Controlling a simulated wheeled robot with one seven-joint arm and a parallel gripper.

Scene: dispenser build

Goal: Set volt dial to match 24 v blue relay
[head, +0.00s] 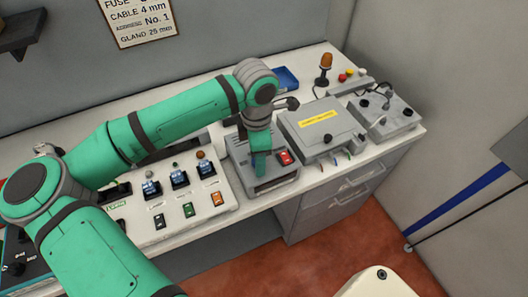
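A white panel (140,232) on the counter carries a row of three blue-and-white units, at left (151,188), middle (179,178) and right (205,167). Their markings are too small to read, so I cannot tell which is the 24 V blue relay. A dark panel (22,252) with black knobs is partly cut off at the left edge; I cannot tell whether one is the volt dial. My green arm crosses above the counter. My gripper (262,166) points down at a grey box (270,183) with a red switch; its fingers are not clear enough to judge.
A grey box with a yellow label (318,125) and a knobbed box (386,112) stand to the right. An amber lamp (326,64) and a blue tray (286,77) are behind. A wall sign (140,20) reads cable 4 mm, gland 25 mm. Red floor lies in front.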

